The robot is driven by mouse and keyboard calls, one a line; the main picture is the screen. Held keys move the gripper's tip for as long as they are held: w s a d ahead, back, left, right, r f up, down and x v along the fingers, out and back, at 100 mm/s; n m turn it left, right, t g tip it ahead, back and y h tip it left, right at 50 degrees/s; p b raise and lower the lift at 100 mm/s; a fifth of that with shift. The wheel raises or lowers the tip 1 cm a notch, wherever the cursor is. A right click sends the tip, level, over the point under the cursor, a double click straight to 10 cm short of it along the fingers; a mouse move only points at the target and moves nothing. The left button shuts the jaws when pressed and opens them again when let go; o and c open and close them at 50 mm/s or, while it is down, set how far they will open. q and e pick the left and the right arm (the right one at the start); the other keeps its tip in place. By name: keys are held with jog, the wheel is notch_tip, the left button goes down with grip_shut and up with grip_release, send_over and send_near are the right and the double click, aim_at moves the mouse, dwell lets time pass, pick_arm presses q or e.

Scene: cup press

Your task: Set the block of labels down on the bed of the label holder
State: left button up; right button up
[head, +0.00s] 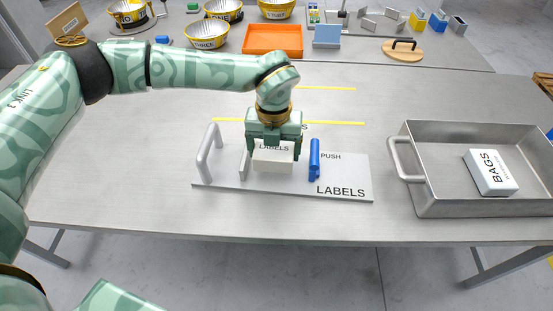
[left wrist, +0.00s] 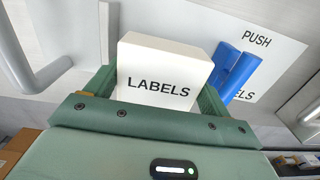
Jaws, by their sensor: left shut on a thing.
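The white block of labels (head: 272,157) is held in my left gripper (head: 273,150), over the bed of the label holder between a thin grey upright plate (head: 245,161) and a blue push piece (head: 314,160). The left wrist view shows the block (left wrist: 160,75) upright between the fingers, its LABELS print facing the camera. I cannot tell whether its underside touches the bed. The label holder (head: 345,178) is a light grey plate with a grey handle (head: 208,150) at its left end. My right gripper is not in view.
A metal tray (head: 480,208) with a white BAGS box (head: 491,172) stands to the right. Behind are an orange tray (head: 273,40), several bowls and a wooden lid (head: 402,49). The table left of the holder is clear, and its front edge runs close by.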

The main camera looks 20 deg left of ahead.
aim_at(275, 158)
pick_arm(q)
jog(key=shift+w+f, duration=0.2)
jog(key=shift+f, duration=0.05)
jog(key=f, duration=0.1)
jog(key=f+b, duration=0.2)
jog(key=f, duration=0.1)
jog(key=shift+w, duration=0.35)
jog(key=shift+r, duration=0.2)
jog(key=o, duration=0.8)
jog(key=shift+f, duration=0.15)
jog(key=shift+s, duration=0.1)
notch_tip(275, 158, up, 12)
jog(key=p, duration=0.4)
jog(key=shift+r, duration=0.2)
jog(key=shift+f, duration=0.1)
